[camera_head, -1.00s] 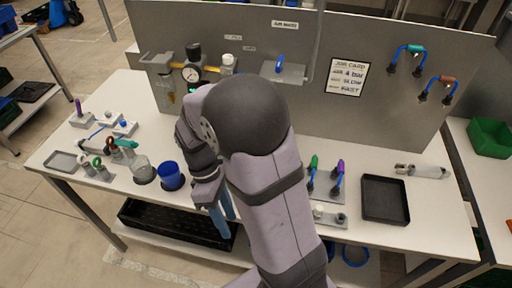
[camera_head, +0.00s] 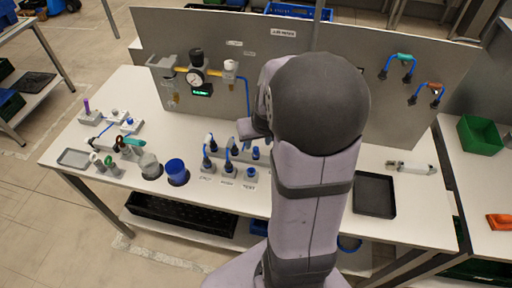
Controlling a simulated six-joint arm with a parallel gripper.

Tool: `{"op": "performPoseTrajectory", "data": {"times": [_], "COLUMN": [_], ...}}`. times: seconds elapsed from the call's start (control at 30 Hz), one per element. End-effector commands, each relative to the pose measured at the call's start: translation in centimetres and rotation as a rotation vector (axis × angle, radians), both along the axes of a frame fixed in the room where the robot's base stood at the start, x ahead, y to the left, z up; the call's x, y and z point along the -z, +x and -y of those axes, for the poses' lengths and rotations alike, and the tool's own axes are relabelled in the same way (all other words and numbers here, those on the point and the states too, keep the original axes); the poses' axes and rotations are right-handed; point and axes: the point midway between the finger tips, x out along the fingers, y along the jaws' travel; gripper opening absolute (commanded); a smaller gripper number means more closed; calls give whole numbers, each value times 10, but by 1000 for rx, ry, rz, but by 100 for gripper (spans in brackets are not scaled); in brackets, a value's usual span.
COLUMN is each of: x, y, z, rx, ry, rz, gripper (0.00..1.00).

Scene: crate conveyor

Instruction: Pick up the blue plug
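Several small blue plugs or fittings stand on grey blocks at the middle of the bench, left of my arm. One blue piece (camera_head: 255,153) is on the rear block close to my arm, and another blue-topped piece (camera_head: 249,172) stands in the front row. I cannot tell which of them is the blue plug of the task. My arm's upper part hides the right side of these blocks. The fingers of my gripper are hidden behind my arm, so neither their opening nor anything held shows.
A grey panel (camera_head: 385,110) with gauge (camera_head: 196,77) and hoses rises behind.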

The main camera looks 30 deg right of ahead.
Motion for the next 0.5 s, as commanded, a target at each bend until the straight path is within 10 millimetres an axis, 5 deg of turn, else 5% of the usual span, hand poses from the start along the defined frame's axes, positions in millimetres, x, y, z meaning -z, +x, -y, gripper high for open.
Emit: {"op": "performPoseTrajectory", "data": {"times": [0.5], "x": [21], "y": [8], "z": [2], "rx": [-2], "ry": [1], "rz": [-2], "gripper": [39]}}
